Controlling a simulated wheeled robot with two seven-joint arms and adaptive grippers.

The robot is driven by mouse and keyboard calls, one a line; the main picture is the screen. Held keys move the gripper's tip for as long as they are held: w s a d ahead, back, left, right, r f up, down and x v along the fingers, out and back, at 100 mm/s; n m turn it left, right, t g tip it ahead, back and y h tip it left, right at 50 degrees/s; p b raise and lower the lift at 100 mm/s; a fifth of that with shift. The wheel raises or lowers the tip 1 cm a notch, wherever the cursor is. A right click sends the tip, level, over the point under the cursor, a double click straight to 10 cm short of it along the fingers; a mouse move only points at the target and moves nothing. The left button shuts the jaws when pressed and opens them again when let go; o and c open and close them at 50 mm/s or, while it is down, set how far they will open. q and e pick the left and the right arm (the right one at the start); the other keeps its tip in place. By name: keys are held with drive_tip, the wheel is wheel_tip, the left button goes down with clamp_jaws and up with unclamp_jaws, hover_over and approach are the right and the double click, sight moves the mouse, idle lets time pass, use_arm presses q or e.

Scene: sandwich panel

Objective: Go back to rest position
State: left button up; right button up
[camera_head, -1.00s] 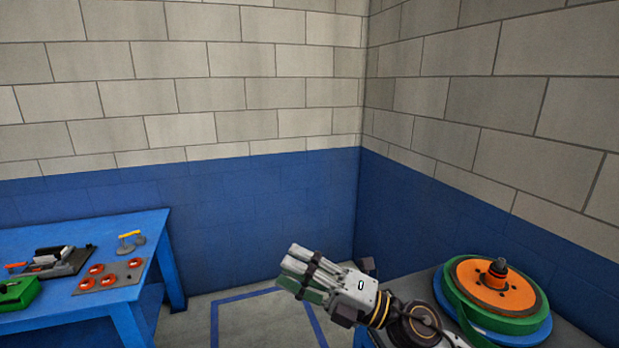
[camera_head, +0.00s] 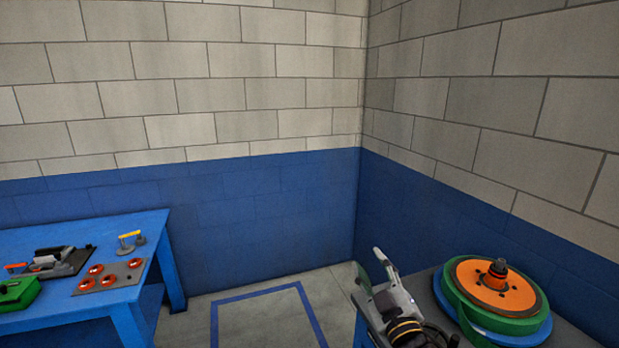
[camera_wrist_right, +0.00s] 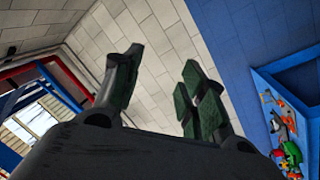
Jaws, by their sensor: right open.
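My right gripper (camera_head: 371,272) is at the lower middle right of the head view, in front of the left edge of the grey-topped table. In the right wrist view its green-padded fingers (camera_wrist_right: 158,88) are spread apart with nothing between them. The fingers point up toward the pale block wall. My left gripper is in neither view.
A round stack with an orange disc (camera_head: 490,290) on green and blue rings sits on the grey-topped table (camera_head: 422,290) close right of my right arm. A blue table (camera_head: 75,238) with tools stands left. Floor marked by a blue outline (camera_head: 260,293) lies between.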

drive_tip(key=s+d+f+m+g+h, duration=0.2)
drive_tip(key=s+d+f+m+g, duration=0.15)
drive_tip(key=f, duration=0.45)
drive_tip(key=s+d+f+m+g+h, duration=0.2)
drive_tip(key=s+d+f+g, duration=0.15)
drive_tip(key=f, duration=0.55)
drive_tip(key=s+f+m+g, duration=0.2)
drive_tip(key=s+f+g, duration=0.85)
drive_tip(key=s, duration=0.55)
drive_tip(key=s+f, duration=0.3)
drive_tip(key=f, duration=3.2)
drive_tip(key=s+d+f, duration=0.2)
drive_tip(key=s+f, duration=0.7)
drive_tip(key=s, duration=0.2)
drive_tip(key=s+d+f, duration=0.3)
drive_tip(key=s+f, duration=0.7)
drive_tip(key=s, duration=0.1)
drive_tip(key=shift+g+y, duration=0.3)
drive_tip(key=shift+g, duration=0.15)
